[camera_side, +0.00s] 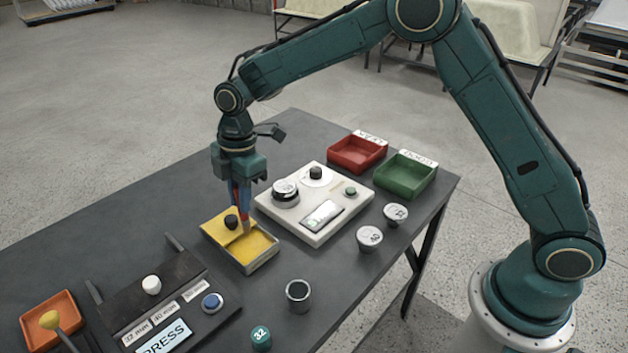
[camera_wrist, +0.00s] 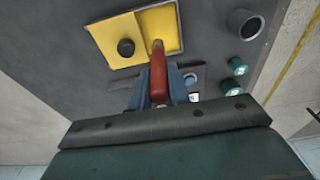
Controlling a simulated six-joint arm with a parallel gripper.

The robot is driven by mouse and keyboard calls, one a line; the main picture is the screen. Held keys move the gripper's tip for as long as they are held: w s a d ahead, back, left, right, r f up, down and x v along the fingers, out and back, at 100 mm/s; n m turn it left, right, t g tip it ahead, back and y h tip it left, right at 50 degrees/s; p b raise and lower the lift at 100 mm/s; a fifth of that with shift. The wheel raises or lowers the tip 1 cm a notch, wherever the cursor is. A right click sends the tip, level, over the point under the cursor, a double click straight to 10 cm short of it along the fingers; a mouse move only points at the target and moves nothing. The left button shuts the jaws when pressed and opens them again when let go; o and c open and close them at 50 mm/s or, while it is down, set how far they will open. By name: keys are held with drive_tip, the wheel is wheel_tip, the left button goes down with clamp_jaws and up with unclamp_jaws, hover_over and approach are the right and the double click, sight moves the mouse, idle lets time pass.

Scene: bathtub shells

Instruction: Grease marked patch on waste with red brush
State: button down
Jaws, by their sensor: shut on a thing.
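My gripper (camera_side: 239,192) is shut on the red brush (camera_side: 243,212) and points down over the yellow tray (camera_side: 262,262). The wrist view shows the brush (camera_wrist: 158,75) between my blue fingers (camera_wrist: 159,98). The brush's pale tip is over or in the tray's yellow part; whether it touches is unclear. A black knob (camera_side: 231,222) stands on the tray's other half. The white board (camera_side: 310,232) to the right carries a round silver-and-white fitting (camera_side: 286,192), a black-knobbed disc (camera_side: 316,174) and a small green-topped piece (camera_side: 350,191). I cannot make out a marked patch.
Red (camera_side: 357,154) and green (camera_side: 405,177) bins stand at the back right. Two labelled cups (camera_side: 369,238) are right of the board. A dark-mouthed cup (camera_side: 298,294) and a teal jar (camera_side: 261,338) stand in front. A press panel (camera_side: 165,338) and an orange tray (camera_side: 50,312) are left.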

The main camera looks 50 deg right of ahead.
sight(244, 219)
drive_tip(key=shift+f, duration=1.8)
drive_tip(key=shift+f, duration=0.65)
idle(1.5)
drive_tip(key=shift+r, duration=3.6)
drive_tip(key=shift+d, duration=0.15)
drive_tip(key=s+d+f+m, duration=0.2)
drive_tip(key=d+m, duration=0.7)
drive_tip(key=s+d+f+m+t+h, duration=0.1)
drive_tip(key=s+d+f+m, duration=0.1)
drive_tip(key=d+m, duration=0.7)
drive_tip(key=shift+s, duration=0.65)
